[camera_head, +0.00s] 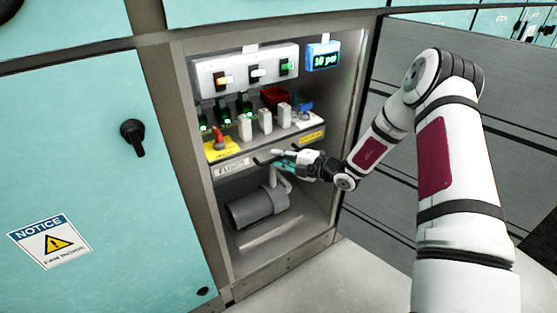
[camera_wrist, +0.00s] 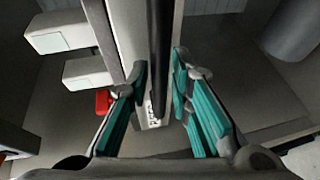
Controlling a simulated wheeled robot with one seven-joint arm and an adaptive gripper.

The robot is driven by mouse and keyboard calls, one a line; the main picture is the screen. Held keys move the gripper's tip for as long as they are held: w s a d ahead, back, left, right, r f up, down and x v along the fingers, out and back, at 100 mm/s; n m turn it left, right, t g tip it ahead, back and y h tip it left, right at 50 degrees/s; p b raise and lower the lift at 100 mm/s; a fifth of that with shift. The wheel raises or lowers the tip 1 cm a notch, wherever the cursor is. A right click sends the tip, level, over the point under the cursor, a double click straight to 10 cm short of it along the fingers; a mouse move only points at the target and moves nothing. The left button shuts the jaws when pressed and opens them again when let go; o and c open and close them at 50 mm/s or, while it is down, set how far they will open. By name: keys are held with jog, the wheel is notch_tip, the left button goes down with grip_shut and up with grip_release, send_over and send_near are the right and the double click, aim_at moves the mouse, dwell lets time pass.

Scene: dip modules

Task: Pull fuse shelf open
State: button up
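The fuse shelf (camera_head: 268,147) is a grey shelf inside the open cabinet, with a "FUSES" label (camera_head: 233,168) on its front edge. It bears several white fuse blocks. My gripper (camera_head: 279,157) is at the shelf's front edge, right of the label. In the wrist view, the teal-padded fingers of my gripper (camera_wrist: 160,82) stand apart, one on each side of the shelf's front edge and a dark strip along it (camera_wrist: 160,40). Part of the label shows between them. I cannot tell whether the pads touch the edge.
A grey cylinder (camera_head: 255,208) lies in the compartment below the shelf. A switch panel (camera_head: 240,70) and a blue display (camera_head: 323,56) are above. A yellow-based red switch (camera_head: 219,145) sits at the shelf's left. The teal cabinet door (camera_head: 90,180) flanks the left; grey floor is clear in front.

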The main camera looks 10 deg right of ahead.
jog(key=shift+w, duration=0.1)
grip_shut()
jog(key=s+d+p, duration=0.4)
jog(key=s, duration=0.8)
jog(key=s+d+p, duration=0.3)
jog(key=s+d, duration=0.1)
jog(key=s, duration=0.8)
jog(key=s+d+p, duration=0.3)
jog(key=s+p, duration=0.1)
jog(key=s, duration=0.8)
jog(key=shift+s+d+p, duration=0.25)
jog(key=shift+d+p, duration=0.1)
jog(key=shift+d, duration=0.05)
grip_release()
